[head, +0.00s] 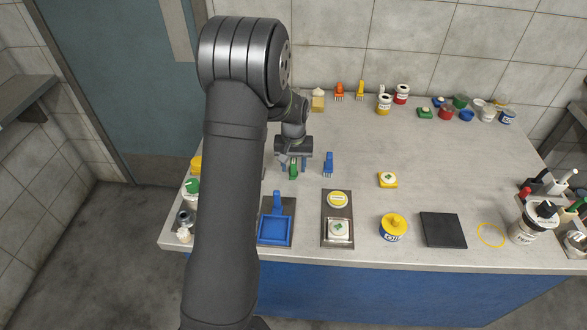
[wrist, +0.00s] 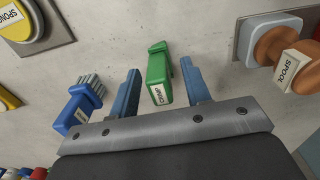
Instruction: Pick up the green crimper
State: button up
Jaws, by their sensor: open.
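The green crimper (wrist: 158,75) lies between the two blue fingers of my gripper (wrist: 160,88) in the wrist view. It carries a white label reading CRIMP. In the head view the crimper (head: 293,172) shows just under my gripper (head: 294,165), on the grey counter. My gripper is open. I cannot tell the exact height of the fingertips over the counter.
A blue tool (head: 328,164) with grey prongs stands close beside the crimper; it also shows in the wrist view (wrist: 80,100). A blue tray (head: 276,231) and a dark stand (head: 351,213) with a yellow lid lie nearer the front edge.

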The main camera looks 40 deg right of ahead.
aim_at(294, 160)
jog(key=shift+f, duration=0.25)
grip_shut()
jog(key=shift+r, duration=0.1)
jog(key=shift+r, duration=0.55)
notch_tip(294, 160, up, 3)
jog(key=shift+f, duration=0.2)
jog(key=s+d+r, duration=0.1)
jog(key=s+r, duration=0.6)
jog(key=s, duration=0.4)
jog(key=shift+s+d, duration=0.3)
jog(key=shift+d, duration=0.05)
